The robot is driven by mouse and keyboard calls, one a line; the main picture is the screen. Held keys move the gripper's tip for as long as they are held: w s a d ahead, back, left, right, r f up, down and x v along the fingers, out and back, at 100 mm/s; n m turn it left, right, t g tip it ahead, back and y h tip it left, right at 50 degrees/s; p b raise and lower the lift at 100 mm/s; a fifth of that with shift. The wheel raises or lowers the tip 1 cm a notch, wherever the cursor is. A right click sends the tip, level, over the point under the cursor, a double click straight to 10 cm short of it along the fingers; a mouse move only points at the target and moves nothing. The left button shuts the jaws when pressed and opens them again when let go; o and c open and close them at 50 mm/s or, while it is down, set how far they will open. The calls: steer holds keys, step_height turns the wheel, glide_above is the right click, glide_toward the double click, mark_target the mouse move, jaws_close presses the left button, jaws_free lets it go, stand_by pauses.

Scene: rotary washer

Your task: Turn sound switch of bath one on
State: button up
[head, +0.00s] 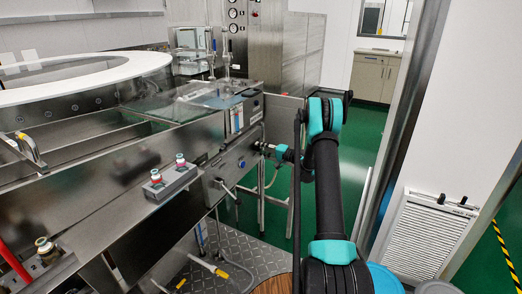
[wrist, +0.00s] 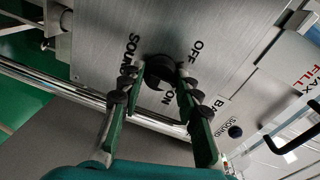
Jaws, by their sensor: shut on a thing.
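The sound switch is a round black knob (wrist: 160,66) on a brushed metal panel (wrist: 100,45) in the wrist view. The printed words OFF, ON and SOUND surround it. My gripper (wrist: 160,79) has its two green fingers with dark pads on either side of the knob and is shut on it. The fingers hide part of the knob, and which way it points is not clear. In the head view, my gripper (head: 263,147) reaches the side panel of the steel washer (head: 225,165); the switch itself is hidden or too small to tell there.
A second small black knob (wrist: 235,131) sits lower right, near another SOUND label. A dark handle (wrist: 292,138) and a FILL label are at the right. A metal rail (wrist: 75,88) crosses below the panel. Green floor (head: 357,150) lies beyond my arm in the head view.

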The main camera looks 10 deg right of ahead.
steer(key=m, duration=0.8)
steer(key=shift+w+d+g, duration=0.1)
steer(key=shift+d+g, duration=0.05)
steer(key=shift+g, duration=0.25)
stand_by(0.4)
steer(key=o, duration=1.2)
steer(key=shift+c, duration=0.2)
steer(key=v, duration=1.2)
steer(key=shift+f, duration=0.15)
